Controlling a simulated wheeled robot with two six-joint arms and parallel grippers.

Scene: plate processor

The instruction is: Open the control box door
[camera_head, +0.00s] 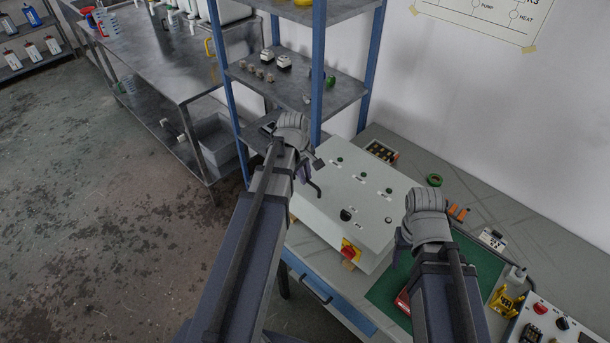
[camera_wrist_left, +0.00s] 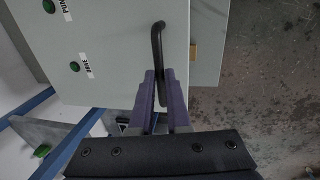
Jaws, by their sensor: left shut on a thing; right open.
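The control box (camera_head: 350,205) is a pale grey box on the workbench, with green buttons, dark switches and a red-and-yellow knob (camera_head: 350,251). Its black bar handle (camera_wrist_left: 157,42) stands on the pale door panel (camera_wrist_left: 120,45) in the left wrist view. My left gripper (camera_wrist_left: 160,88) is shut on the lower part of this handle. In the head view the left gripper (camera_head: 311,170) is at the box's left edge and its wrist partly hides the handle. I cannot tell whether the door stands ajar. My right gripper (camera_head: 401,243) is open and empty, beside the box's right side.
A blue-post metal shelf (camera_head: 300,80) stands close behind my left arm. Open floor (camera_head: 90,220) lies to the left.

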